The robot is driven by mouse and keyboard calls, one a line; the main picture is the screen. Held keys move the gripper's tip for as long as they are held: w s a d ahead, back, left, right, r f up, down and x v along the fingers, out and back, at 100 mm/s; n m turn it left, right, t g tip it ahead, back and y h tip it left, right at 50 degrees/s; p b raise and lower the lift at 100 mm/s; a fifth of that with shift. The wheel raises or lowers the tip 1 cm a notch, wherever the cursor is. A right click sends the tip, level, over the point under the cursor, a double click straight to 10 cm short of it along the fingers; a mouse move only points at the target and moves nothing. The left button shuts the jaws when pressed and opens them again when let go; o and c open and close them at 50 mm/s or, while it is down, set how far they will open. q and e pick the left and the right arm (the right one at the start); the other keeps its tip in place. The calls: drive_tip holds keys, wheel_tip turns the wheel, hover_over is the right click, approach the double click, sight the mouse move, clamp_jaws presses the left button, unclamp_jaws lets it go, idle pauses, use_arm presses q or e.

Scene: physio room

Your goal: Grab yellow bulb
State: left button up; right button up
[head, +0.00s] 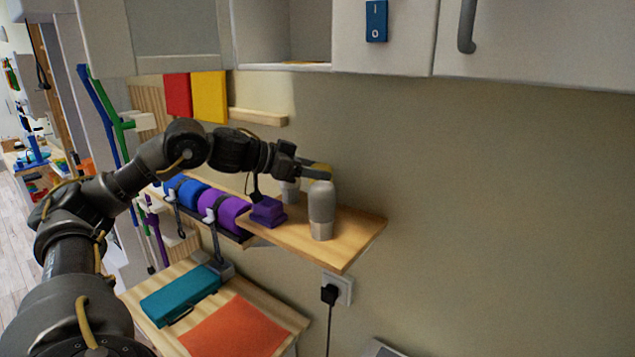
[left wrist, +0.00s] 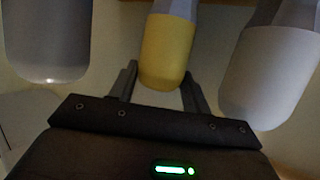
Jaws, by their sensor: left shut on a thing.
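The yellow bulb (left wrist: 167,52) is between the two fingers of my left gripper (left wrist: 160,88) in the left wrist view. It has a rounded yellow end and a grey part beyond it. The gripper is shut on the yellow bulb. A grey bulb (head: 321,210) stands upright on the shelf, nearer than the gripper. Another greyish one (head: 290,192) is partly hidden behind it. My right gripper is not in view.
In the left wrist view a dark grey bulb (left wrist: 48,45) and a pale bulb (left wrist: 262,80) flank the yellow one closely. Purple blocks (head: 268,211) and purple and blue rolls (head: 226,212) lie left of the bulbs. A cabinet (head: 395,45) hangs above.

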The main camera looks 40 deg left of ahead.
use_arm(q)
drive_tip(key=shift+r, duration=0.1)
drive_tip(key=shift+r, duration=0.1)
wheel_tip(320, 180, up, 7)
drive_tip(key=shift+s+d+r, duration=0.1)
drive_tip(key=shift+s, duration=0.05)
drive_tip(key=s+d+b, duration=0.2)
drive_tip(key=s+b, duration=0.5)
drive_tip(key=s, duration=1.2)
drive_tip(key=shift+s+f, duration=0.25)
drive_tip(key=shift+s, duration=0.05)
drive_tip(key=shift+d, duration=0.1)
